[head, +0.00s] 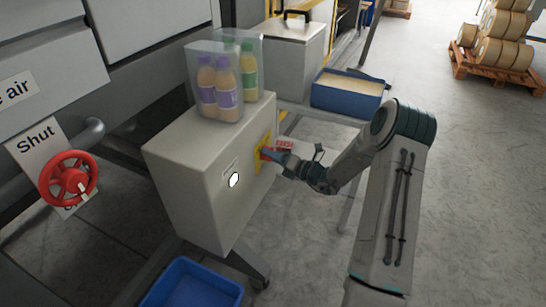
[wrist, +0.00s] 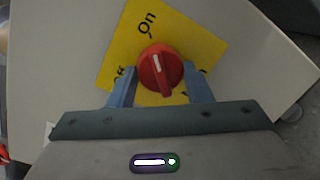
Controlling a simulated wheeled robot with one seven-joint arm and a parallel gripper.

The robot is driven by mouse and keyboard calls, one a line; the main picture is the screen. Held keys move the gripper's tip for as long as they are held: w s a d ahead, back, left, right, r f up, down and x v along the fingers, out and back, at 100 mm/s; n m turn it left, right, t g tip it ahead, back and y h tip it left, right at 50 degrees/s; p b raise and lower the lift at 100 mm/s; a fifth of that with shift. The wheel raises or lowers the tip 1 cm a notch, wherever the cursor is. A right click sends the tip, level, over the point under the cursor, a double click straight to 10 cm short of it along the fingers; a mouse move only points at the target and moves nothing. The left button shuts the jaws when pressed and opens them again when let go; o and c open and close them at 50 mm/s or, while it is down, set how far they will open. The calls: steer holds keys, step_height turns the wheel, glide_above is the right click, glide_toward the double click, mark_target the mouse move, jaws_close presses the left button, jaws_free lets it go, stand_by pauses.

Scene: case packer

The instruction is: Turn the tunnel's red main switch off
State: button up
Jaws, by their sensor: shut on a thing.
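The red main switch (wrist: 160,68) is a round knob with a raised bar and a white mark, on a yellow plate (wrist: 187,38). The plate has "On" at its top and partly hidden lettering ending in "ff" at the left. The white mark points up, roughly toward "On". My gripper (wrist: 160,76) has one blue-grey finger on each side of the knob and is shut on it. In the head view, the yellow plate (head: 261,152) is on the right face of a grey box (head: 190,170); my gripper (head: 274,155) reaches it from the right and mostly hides the knob.
A clear bin of bottles (head: 222,80) stands on the box. A red handwheel (head: 68,178) is at the left beside a "Shut" sign. A blue tray (head: 190,285) is below, and a blue crate (head: 345,98) stands behind. Open floor lies to the right.

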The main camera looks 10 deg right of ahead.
steer(key=shift+f, duration=0.1)
steer(key=shift+w+d+f+n+g+y+b, duration=0.15)
steer(key=shift+n+y+b, duration=0.3)
steer(key=shift+n+b, duration=2.05)
steer(key=shift+n+g+y+b, duration=0.2)
steer(key=shift+n+y+b, duration=0.5)
steer(key=shift+n, duration=3.25)
steer(key=shift+w+d+f+n+g+y+b, duration=0.2)
steer(key=shift+n+b, duration=1.65)
steer(key=shift+n, duration=1.4)
steer(key=shift+s+a+r, duration=0.1)
steer(key=shift+a+r, duration=0.05)
steer(key=shift+r, duration=0.05)
steer(key=o, duration=1)
steer(key=p+v, duration=0.1)
steer(key=v, duration=1.3)
steer(key=shift+p, duration=0.4)
